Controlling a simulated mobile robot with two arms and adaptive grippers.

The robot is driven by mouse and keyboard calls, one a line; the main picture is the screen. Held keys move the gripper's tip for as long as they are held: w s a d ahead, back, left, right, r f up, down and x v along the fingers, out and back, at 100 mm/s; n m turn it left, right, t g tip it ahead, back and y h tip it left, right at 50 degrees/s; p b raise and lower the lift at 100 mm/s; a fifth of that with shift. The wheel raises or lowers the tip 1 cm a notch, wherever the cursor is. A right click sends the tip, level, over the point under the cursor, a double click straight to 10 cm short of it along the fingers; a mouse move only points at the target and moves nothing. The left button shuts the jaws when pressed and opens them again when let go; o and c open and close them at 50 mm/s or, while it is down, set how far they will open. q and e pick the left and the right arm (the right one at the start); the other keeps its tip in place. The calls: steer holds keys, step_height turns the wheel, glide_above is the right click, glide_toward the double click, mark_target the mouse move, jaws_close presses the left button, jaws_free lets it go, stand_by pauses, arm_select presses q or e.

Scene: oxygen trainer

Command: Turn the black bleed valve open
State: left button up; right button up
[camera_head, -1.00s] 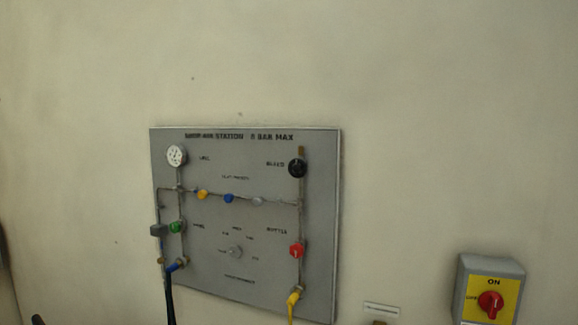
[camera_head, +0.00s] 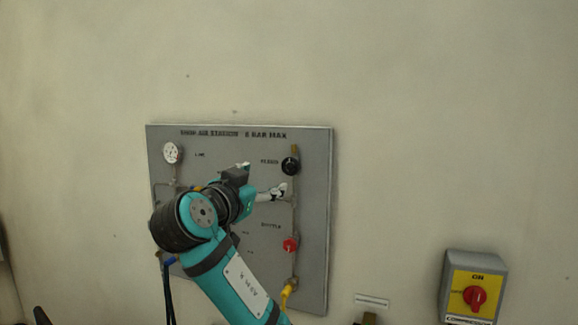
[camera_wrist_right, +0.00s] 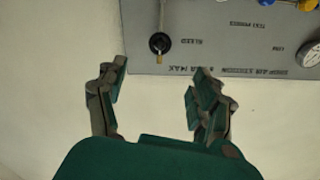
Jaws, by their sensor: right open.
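The black bleed valve (camera_head: 290,166) is a round black knob at the upper right of the grey panel, beside the "BLEED" label. It also shows in the right wrist view (camera_wrist_right: 159,43), near the panel edge, beyond the fingers and apart from them. My right gripper (camera_head: 264,178) is in front of the panel, to the left of and slightly below the valve in the head view. In the right wrist view its two fingers (camera_wrist_right: 156,80) are spread, with nothing between them. My left gripper is not in view.
The grey panel (camera_head: 315,200) also carries a white gauge (camera_head: 172,153), a red knob (camera_head: 291,245) and a yellow hose (camera_head: 286,292). My right arm hides its middle and lower left. The wall above is bare.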

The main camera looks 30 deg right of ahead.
mark_target(289, 168)
steer(key=p+x, duration=0.6)
steer(key=x, duration=0.9)
steer(key=shift+w, duration=0.15)
steer(key=shift+w+d+f+p, duration=0.15)
steer(key=shift+w+d+p, duration=0.2)
steer(key=shift+d, duration=0.25)
steer(key=shift+c, duration=0.4)
steer(key=c, duration=1.1)
